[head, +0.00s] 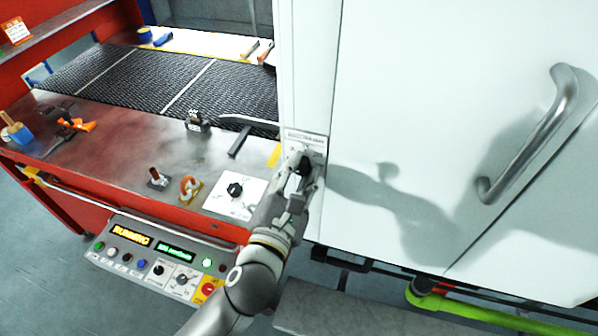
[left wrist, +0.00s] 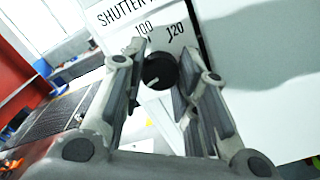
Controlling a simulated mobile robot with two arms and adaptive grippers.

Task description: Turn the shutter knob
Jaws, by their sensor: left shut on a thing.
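The shutter knob (left wrist: 159,71) is round and black, with a small light pointer mark at its lower left. It sits on a white plate (left wrist: 125,14) lettered "SHUTTER", with marks that look like 100 and 120. In the head view the plate (head: 318,142) is on the narrow white post left of the white door. My left gripper (head: 303,172) is at the plate, shut on the knob. In the left wrist view its two fingers (left wrist: 164,62) stand on either side of the knob. The fingers partly hide the scale. My right gripper is not in view.
A red bench (head: 110,150) with a dark mesh belt (head: 150,80) lies to the left. Another black knob on a white plate (head: 240,208) is left of my gripper. A control panel (head: 160,262) shows "RUNNING". The white door (head: 420,100) has a metal handle (head: 530,140).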

